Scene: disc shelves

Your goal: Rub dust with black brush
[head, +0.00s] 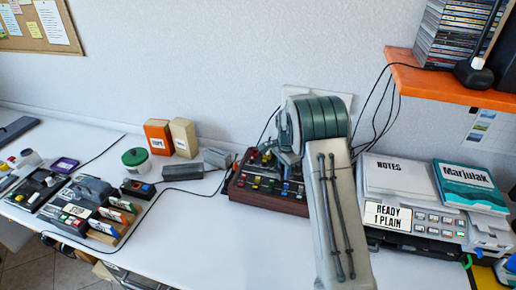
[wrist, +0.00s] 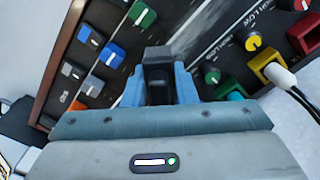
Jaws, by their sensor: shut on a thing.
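My gripper (wrist: 159,84) has blue fingers, shut on a dark block-like thing, which I take to be the black brush (wrist: 157,53). It is held over the panel of a mixing console (wrist: 185,42) with coloured knobs and sliders. I cannot tell whether the brush touches the panel. In the head view the console (head: 265,204) has dark red sides and stands mid-table; my arm covers its right part and the brush cannot be made out there.
A printer (head: 410,249) with papers and a teal book (head: 470,187) stands right of my arm. An orange shelf (head: 440,84) juts out above it. Orange (head: 158,136) and beige (head: 184,138) boxes stand left of the console. Black cables cross the table; the front middle is clear.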

